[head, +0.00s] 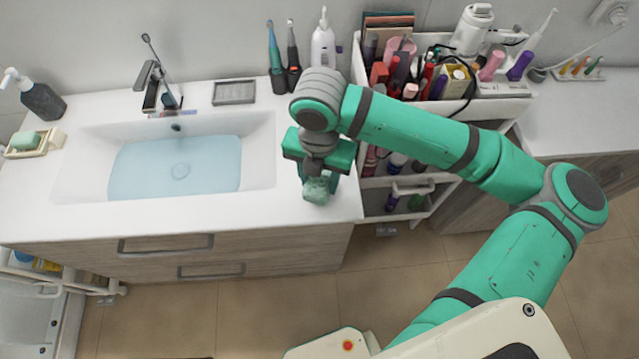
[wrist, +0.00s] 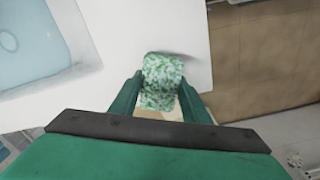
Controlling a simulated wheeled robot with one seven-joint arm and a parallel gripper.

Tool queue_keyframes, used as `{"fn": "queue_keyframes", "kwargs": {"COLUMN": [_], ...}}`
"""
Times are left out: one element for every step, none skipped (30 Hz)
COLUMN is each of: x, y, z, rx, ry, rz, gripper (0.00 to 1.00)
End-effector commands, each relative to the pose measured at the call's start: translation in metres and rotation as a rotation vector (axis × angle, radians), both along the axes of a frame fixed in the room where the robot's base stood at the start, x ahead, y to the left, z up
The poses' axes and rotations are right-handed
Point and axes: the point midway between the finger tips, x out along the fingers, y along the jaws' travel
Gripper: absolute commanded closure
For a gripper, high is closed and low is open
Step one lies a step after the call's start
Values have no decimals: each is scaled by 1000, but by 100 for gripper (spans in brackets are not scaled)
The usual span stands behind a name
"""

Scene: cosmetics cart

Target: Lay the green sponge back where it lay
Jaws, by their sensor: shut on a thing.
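The green sponge (head: 317,190) is mottled green and white. It is between the fingers of my gripper (head: 318,178), at the right end of the white sink counter, near its front edge. In the wrist view the sponge (wrist: 162,80) sits between the two green fingers of my gripper (wrist: 160,98), which are shut on it. I cannot tell whether the sponge touches the counter. My gripper hides part of it in the head view.
A sink basin (head: 180,165) with water lies left of my gripper. A soap dish (head: 35,143) with a green bar stands at the far left. A grey tray (head: 234,92) and toothbrushes (head: 275,55) stand behind. A crowded white cart (head: 505,105) is at the right.

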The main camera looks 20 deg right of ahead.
Motion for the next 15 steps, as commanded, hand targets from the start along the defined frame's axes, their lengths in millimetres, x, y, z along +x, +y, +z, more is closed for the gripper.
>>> {"fn": "queue_keyframes", "kwargs": {"x": [0,0,0,0,0,0,0,0,0,0,0,0,0,0,0], "y": [-1,-1,-1,-1,-1,-1,-1,-1,-1,-1,-1,-1,-1,-1,-1], "z": [-8,-13,-18,-22,-24,-27,-29,-30,-31,-31,-31,-31,-31,-31,-31], "rx": [1,0,0,0,1,0,0,0,-1,-1,-1,0,0,0,0], "ry": [2,2,2,2,1,0,1,1,1,1,1,0,0,0,0], "rz": [-3,-3,-3,-3,-3,-3,-3,-2,-2,-2,-2,-2,-2,-2,-2], "gripper": [76,76,76,76,76,76,76,76,76,76,76,76,76,76,76]}}
